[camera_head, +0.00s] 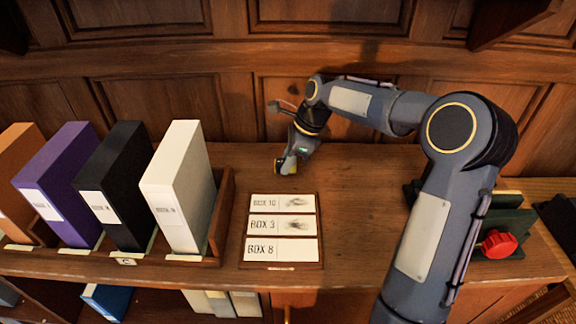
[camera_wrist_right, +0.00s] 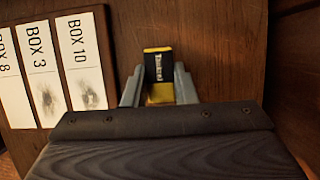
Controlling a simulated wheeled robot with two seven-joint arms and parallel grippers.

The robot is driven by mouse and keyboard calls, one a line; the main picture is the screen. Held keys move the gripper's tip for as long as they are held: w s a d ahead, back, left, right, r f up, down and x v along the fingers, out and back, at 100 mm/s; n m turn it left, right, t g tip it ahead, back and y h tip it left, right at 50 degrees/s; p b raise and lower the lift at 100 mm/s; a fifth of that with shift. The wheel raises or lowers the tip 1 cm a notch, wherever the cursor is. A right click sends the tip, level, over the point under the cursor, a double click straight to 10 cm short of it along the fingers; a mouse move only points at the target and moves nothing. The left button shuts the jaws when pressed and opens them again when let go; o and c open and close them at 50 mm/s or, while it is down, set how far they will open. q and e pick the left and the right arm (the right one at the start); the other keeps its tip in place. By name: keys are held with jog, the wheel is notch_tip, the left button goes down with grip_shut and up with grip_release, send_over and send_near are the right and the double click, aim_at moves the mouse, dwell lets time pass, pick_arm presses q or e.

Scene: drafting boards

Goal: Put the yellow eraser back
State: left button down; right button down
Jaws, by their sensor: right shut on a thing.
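The yellow eraser (camera_wrist_right: 158,68) has a black sleeve with pale lettering and yellow ends. My right gripper (camera_head: 287,166) is shut on it, and the fingers stand on both sides of it in the right wrist view (camera_wrist_right: 158,90). My left gripper is in neither view.
The label board (camera_head: 283,266) carries BOX 10, BOX 3 and BOX 8; grey smudges mark the first two, and BOX 8 is clean. Several binders stand in a wooden rack (camera_head: 222,215) on the left. A red knob (camera_head: 497,244) is at right. Desk between is clear.

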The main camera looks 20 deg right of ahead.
jog(key=shift+f, duration=1)
jog(key=shift+f, duration=0.2)
jog(key=c, duration=1.2)
grip_release()
jog(key=shift+o, duration=0.2)
